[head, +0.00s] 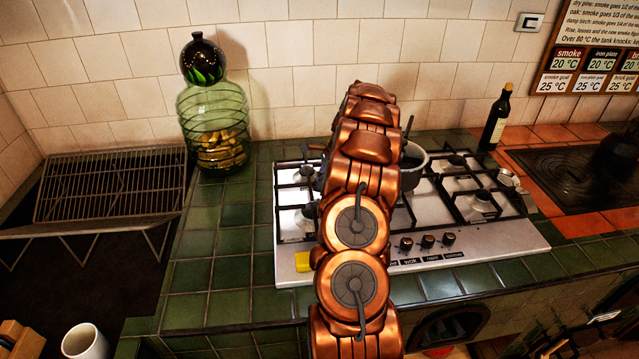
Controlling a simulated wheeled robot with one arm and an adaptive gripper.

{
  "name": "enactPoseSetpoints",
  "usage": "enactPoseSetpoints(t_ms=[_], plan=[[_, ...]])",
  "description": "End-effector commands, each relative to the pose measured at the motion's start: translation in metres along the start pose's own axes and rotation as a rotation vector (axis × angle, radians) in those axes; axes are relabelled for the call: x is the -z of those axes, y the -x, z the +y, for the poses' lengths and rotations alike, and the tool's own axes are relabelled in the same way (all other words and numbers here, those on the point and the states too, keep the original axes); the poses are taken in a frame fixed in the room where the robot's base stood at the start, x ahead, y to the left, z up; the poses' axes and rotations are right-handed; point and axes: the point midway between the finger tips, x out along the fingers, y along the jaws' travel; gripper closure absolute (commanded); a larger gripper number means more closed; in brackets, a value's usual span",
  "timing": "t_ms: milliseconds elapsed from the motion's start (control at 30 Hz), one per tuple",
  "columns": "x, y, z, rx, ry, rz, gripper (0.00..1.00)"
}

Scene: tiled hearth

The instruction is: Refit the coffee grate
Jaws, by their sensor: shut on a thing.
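The steel gas hob (522,236) sits in the green tiled counter, with black pan grates over its burners. The left grate (284,207) and the right grate (440,192) show in part. I cannot pick out a separate coffee grate; the middle of the hob is hidden behind my copper arm. A grey pot (416,172) stands at the back of the hob, partly behind the arm. My arm rises from the bottom and reaches over the hob. My gripper is hidden behind it, so what it holds does not show.
A dark bottle (495,122) stands behind the hob's right. A green glass jar (214,130) with a dark round top stands at the back left. A wire rack (110,190) and white mug (86,341) are left. Green tiles (225,245) left of the hob are bare.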

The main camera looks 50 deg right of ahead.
Motion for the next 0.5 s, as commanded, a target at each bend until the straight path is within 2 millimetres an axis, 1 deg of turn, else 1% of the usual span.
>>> enactPoseSetpoints(t_ms=[500], plan=[[0.0015,-0.0038,-0.0006,0.002,0.0,-0.001,1.0]])
